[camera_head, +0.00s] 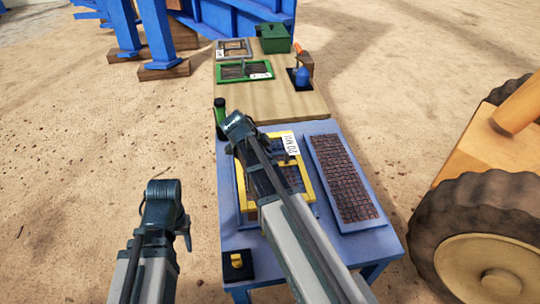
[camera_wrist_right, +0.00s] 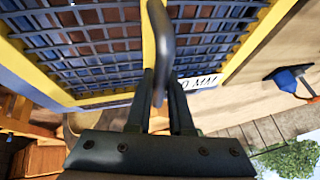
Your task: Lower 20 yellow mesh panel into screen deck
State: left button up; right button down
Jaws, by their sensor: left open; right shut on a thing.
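The yellow mesh panel (camera_head: 305,178) has a yellow frame, dark mesh and a white label, over the left part of the blue table. My right arm covers much of it. In the right wrist view, the panel (camera_wrist_right: 80,40) fills the top, and my right gripper (camera_wrist_right: 160,92) is shut on its dark handle (camera_wrist_right: 163,38). A blue frame edge shows beside the panel; I cannot tell whether the panel touches what is under it. A blue-framed screen section with brown grid (camera_head: 343,180) lies to its right. My left gripper (camera_head: 186,238) is open and empty, left of the table.
A wooden board (camera_head: 285,100) behind holds a green-framed panel (camera_head: 243,71), a grey-framed panel (camera_head: 234,49), a green box (camera_head: 273,38) and a blue-headed tool (camera_head: 301,76). A green bottle (camera_head: 220,112) stands at the left edge. A large wheel (camera_head: 480,250) stands right of the blue table (camera_head: 385,243).

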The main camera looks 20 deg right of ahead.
jog(key=shift+f+b, duration=3.85)
jog(key=shift+f, duration=0.25)
jog(key=c, duration=0.7)
grip_release()
jog(key=p+v, duration=1.1)
jog(key=v, duration=0.3)
jog(key=shift+d+p, duration=0.1)
jog(key=shift+p, duration=0.25)
jog(key=s+a+f+n+y, duration=0.1)
jog(key=s+a+n, duration=0.4)
jog(key=n, duration=0.3)
jog(key=s+a+f+n+g+y, duration=0.1)
jog(key=s+a+n+y, duration=0.1)
jog(key=s+a+n, duration=0.4)
jog(key=s+a+f+n+y, duration=0.1)
jog(key=s+a+n, duration=0.4)
jog(key=n, duration=0.6)
jog(key=shift+s+a+f+y, duration=0.1)
jog(key=shift+s+a+y, duration=0.1)
jog(key=shift+s+y, duration=0.35)
